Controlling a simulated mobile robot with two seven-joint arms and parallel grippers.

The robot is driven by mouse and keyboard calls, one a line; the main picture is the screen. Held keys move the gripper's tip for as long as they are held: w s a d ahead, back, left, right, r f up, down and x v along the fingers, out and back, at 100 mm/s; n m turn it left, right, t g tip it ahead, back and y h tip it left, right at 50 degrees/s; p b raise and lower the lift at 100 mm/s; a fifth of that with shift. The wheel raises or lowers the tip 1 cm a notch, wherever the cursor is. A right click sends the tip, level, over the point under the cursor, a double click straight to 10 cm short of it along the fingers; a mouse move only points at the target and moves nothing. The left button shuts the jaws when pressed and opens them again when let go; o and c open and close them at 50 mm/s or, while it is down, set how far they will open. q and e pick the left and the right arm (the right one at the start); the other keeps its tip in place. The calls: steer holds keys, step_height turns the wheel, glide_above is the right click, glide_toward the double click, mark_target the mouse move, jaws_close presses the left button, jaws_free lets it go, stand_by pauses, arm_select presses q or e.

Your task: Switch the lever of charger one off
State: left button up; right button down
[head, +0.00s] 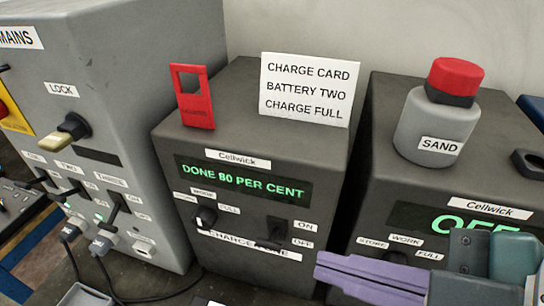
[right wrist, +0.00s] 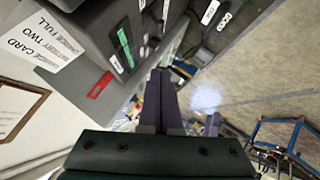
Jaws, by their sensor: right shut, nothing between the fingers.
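Charger one (head: 228,180) is a dark grey box with a green display (head: 243,180) reading "DONE 80 PER CENT". Its black lever (head: 272,235) is low on the front, beside ON and OFF labels. The handle seems to stick out toward the lower end; I cannot tell its exact position. A label below it is partly covered. My right gripper (head: 322,266) has purple fingers, shut and empty, to the right of the lever and apart from it. The fingers also show in the right wrist view (right wrist: 160,100). My left gripper is not in view.
A mode knob (head: 205,215) is left of the lever. A red card (head: 193,97) and a white sign (head: 309,88) stand on charger one. A second Cellwick charger (head: 385,150) carries a SAND canister (head: 437,125). The grey mains cabinet (head: 150,60) with switches and cables is at left.

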mark_target(260, 243)
steer(key=x, duration=0.4)
steer(key=d+x, duration=0.1)
steer(key=x, duration=0.3)
steer(key=f+x, duration=0.1)
steer(key=x, duration=0.3)
steer(key=shift+w+d+f, duration=0.1)
steer(key=shift+w+d, duration=0.1)
steer(key=shift+d, duration=0.1)
steer(key=shift+w+d+f+b, duration=0.1)
steer(key=shift+w+f+b, duration=0.2)
steer(key=shift+f, duration=0.15)
